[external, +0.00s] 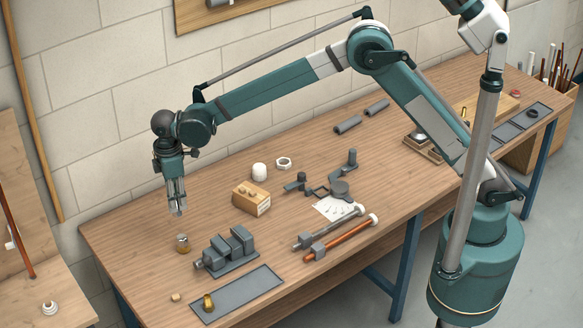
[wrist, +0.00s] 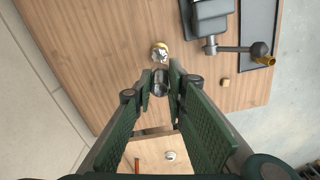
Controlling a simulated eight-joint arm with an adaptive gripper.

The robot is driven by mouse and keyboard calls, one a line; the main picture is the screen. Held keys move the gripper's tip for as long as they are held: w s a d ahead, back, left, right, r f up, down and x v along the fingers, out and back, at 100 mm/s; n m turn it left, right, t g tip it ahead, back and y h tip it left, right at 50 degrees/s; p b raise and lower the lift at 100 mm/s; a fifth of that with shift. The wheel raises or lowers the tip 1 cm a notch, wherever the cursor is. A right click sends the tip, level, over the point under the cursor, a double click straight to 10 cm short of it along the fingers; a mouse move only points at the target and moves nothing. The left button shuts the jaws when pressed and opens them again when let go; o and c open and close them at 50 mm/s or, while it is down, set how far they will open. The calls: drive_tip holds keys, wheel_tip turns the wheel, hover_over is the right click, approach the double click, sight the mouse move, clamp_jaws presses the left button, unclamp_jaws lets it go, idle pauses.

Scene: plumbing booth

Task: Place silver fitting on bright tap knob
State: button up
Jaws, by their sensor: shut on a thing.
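My gripper (external: 176,197) points down over the left part of the workbench. It is shut on a small silver fitting, which shows between the fingertips in the wrist view (wrist: 158,87); the fingers hide part of it. A bright tap knob (external: 183,243), silver on top with brass colour below, stands on the bench below the gripper. It also shows in the wrist view (wrist: 160,52), just beyond the fingertips. The held fitting appears above the knob and apart from it.
A grey vise (external: 228,252) stands right of the knob. A dark mat (external: 245,291) with a brass fitting (external: 208,302) lies near the front edge, beside a small wooden cube (external: 175,297). A wooden box (external: 250,200) stands further back. The bench left of the knob is clear.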

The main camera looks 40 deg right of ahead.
sight(179, 215)
drive_tip(key=shift+f, duration=3.1)
drive_tip(key=shift+f+p, duration=0.15)
drive_tip(key=shift+p, duration=0.15)
drive_tip(key=shift+f, duration=1.7)
drive_tip(key=shift+f, duration=0.2)
drive_tip(key=o, duration=0.9)
drive_tip(key=shift+o, duration=0.2)
drive_tip(key=shift+r, duration=0.2)
wheel_tip(179, 215, up, 12)
